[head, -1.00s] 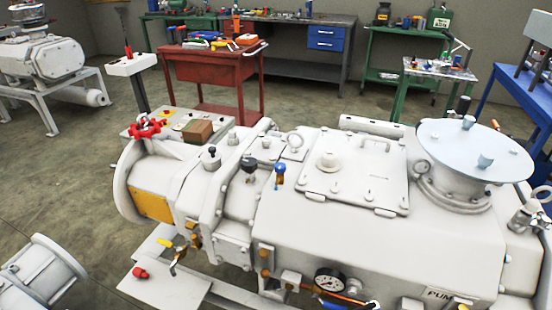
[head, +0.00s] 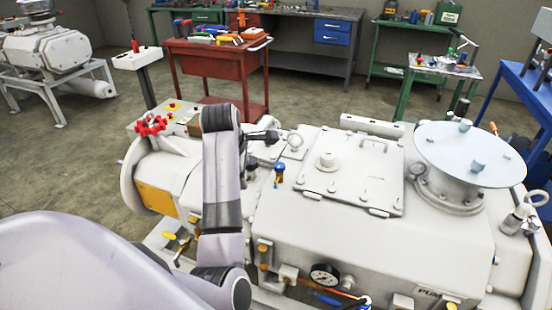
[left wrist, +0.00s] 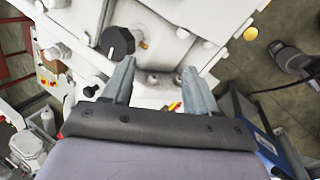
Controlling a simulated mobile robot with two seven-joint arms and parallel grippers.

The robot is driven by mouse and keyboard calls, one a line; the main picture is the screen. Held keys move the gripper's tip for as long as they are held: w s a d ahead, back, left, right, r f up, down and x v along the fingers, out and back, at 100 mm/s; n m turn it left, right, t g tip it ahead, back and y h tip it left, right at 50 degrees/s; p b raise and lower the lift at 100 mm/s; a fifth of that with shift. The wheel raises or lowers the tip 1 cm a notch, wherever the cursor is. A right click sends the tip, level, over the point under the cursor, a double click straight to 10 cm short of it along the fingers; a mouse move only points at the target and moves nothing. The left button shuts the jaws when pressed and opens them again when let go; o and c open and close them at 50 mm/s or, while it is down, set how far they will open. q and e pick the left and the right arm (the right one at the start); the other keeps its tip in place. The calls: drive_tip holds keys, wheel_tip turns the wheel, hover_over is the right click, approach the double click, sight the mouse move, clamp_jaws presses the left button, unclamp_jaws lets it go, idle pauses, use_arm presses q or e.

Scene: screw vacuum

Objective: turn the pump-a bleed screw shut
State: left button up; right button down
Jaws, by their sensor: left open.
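The white pump body (head: 400,245) fills the lower right of the head view. A small blue-topped screw (head: 279,172) stands upright on it, but I cannot tell for sure which fitting is the bleed screw. My left gripper (head: 270,136) is above the pump's left part, behind the blue-topped screw in the picture; its fingers are small there. In the left wrist view its two fingers (left wrist: 158,67) are apart with nothing held between them. A black knob (left wrist: 117,42) shows just beyond the left finger. My arm hides the pump fittings behind it in the head view.
A round light-blue plate (head: 470,152) and a hatch lid (head: 350,172) rise to the right. A pressure gauge (head: 324,274) is in front. A red tool cart (head: 215,75) stands behind; open floor lies around.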

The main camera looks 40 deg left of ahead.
sight(279, 165)
use_arm(q)
drive_tip(key=w+d+r+n+h, duration=0.3)
drive_tip(key=w+d+r+n, duration=0.15)
drive_tip(key=r+n, duration=0.2)
drive_tip(key=shift+h, duration=0.3)
drive_tip(key=x, duration=0.6)
drive_tip(key=shift+w+a+f+p, duration=0.1)
drive_tip(key=shift+w+a+p, duration=0.1)
drive_tip(key=shift+w+p, duration=0.15)
drive_tip(key=c, duration=1.1)
